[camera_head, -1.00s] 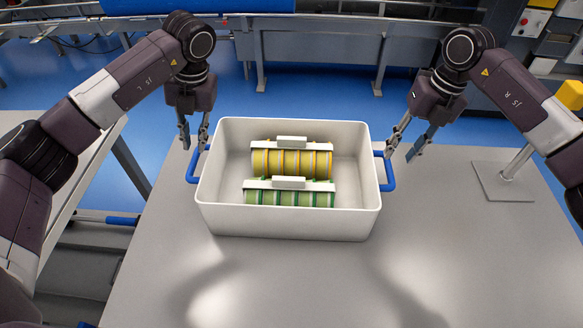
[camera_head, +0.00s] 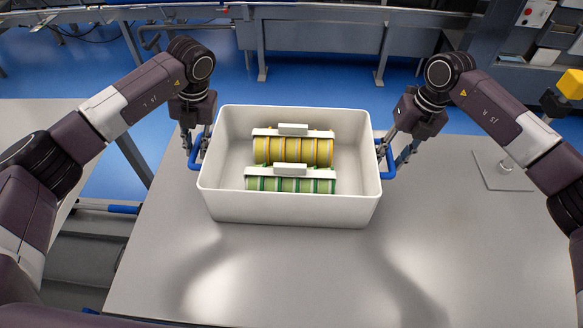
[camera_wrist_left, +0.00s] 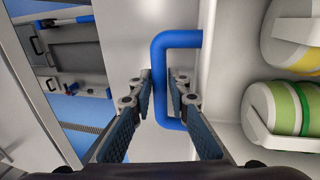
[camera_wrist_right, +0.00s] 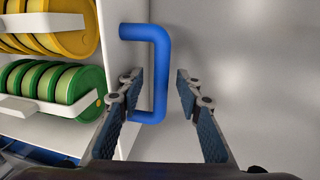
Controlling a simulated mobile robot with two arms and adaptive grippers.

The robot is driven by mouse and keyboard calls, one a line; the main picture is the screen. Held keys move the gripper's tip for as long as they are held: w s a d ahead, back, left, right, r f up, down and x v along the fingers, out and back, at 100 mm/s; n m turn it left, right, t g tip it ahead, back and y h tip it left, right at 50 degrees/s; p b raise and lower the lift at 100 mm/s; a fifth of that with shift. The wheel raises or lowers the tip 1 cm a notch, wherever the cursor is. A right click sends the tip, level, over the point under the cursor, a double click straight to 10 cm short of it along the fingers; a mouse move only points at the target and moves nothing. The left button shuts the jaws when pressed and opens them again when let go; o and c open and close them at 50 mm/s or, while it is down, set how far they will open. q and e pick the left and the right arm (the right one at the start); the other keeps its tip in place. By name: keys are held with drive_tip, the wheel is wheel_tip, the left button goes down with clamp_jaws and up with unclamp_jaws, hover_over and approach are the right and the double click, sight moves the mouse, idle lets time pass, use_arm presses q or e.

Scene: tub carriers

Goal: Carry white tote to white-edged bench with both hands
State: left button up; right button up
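The white tote (camera_head: 290,210) stands on the grey table, with a blue handle at each end. In the head view, my left gripper (camera_head: 199,147) is at its left handle and my right gripper (camera_head: 397,150) at its right handle. In the left wrist view, the open fingers (camera_wrist_left: 163,88) stand on either side of the blue left handle (camera_wrist_left: 178,40), the left finger very close to it. In the right wrist view, the open fingers (camera_wrist_right: 162,82) straddle the blue right handle (camera_wrist_right: 145,33), with a clear gap on the right. No bench is clearly identifiable as white-edged.
The tote holds a row of yellow reels (camera_head: 290,152) and a row of green reels (camera_head: 290,184), each with a white holder. The grey table (camera_head: 300,280) is clear in front. Another pale surface (camera_head: 40,125) lies at left. A stand plate (camera_head: 500,172) is at right.

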use_arm(q)
drive_tip(key=shift+f, duration=0.25)
use_arm(e)
drive_tip(key=shift+f, duration=0.25)
use_arm(q)
clamp_jaws()
use_arm(e)
drive_tip(key=c, duration=0.5)
clamp_jaws()
